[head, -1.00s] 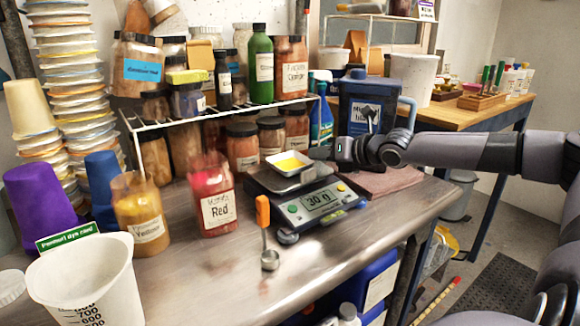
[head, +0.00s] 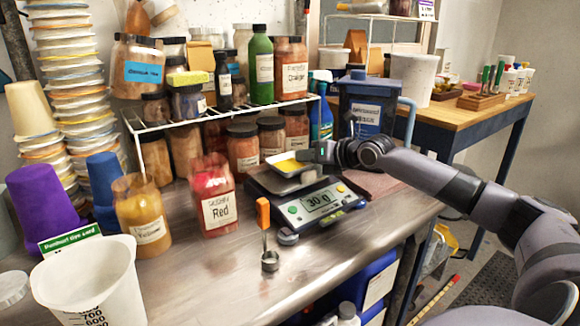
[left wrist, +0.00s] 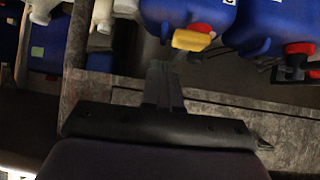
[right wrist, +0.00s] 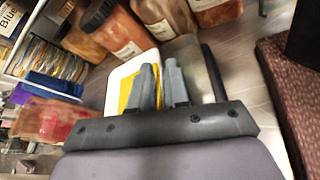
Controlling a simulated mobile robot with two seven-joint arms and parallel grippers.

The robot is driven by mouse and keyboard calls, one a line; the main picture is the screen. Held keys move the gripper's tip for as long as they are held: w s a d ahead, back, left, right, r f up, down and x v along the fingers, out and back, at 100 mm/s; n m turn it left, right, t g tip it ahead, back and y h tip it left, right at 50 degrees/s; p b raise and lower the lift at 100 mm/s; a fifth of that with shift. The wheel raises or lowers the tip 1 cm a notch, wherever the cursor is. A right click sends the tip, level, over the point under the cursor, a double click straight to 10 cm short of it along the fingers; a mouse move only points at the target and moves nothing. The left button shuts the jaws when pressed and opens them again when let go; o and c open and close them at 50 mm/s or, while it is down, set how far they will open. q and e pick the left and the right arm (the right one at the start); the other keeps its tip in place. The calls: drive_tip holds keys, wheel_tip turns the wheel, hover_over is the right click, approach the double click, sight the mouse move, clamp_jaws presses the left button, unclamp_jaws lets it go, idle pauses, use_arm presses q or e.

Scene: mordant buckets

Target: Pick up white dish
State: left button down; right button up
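The white dish (head: 287,164), with yellow powder in it, is at the pan of the digital scale (head: 306,204), whose display reads about 30.0. My right gripper (head: 314,153) is at the dish's right edge. In the right wrist view, the fingers (right wrist: 160,82) are close together with a narrow gap, one over the yellow powder (right wrist: 128,92) and one near the dish's edge. I cannot tell whether they pinch the rim. My left gripper shows only in the left wrist view (left wrist: 162,82), shut and empty, away from the dish.
Jars of red dye (head: 214,200) and yellow dye (head: 142,215) stand left of the scale. A measuring spoon with an orange handle (head: 263,214) is in front. A blue container (head: 366,105) and wire rack (head: 222,113) are behind.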

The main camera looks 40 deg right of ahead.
clamp_jaws()
drive_tip(key=shift+r, duration=0.1)
